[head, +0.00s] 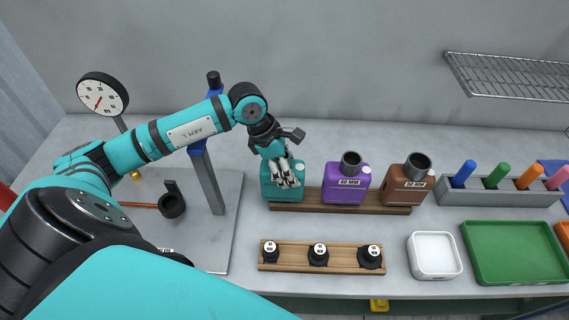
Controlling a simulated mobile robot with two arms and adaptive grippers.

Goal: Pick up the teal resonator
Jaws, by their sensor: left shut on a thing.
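The teal resonator (269,188) is a boxy piece at the left end of a dark wooden rack (314,203) on the bench. My left gripper (287,180) reaches down over it from above, its fingers shut on it. The fingers cover its top and much of its front, so its neck and label are hidden. It appears upright at its place on the rack; I cannot tell whether it is lifted. A purple resonator (346,191) and a brown resonator (402,190) stand to its right on the same rack. My right gripper is not in view.
A lighter wooden rack (294,257) with several black pieces lies in front. A white tray (435,277) and a green tray (517,279) are at the right. A stand with a blue clamp (205,150) is left, near my left arm. A dial gauge (102,97) stands far left.

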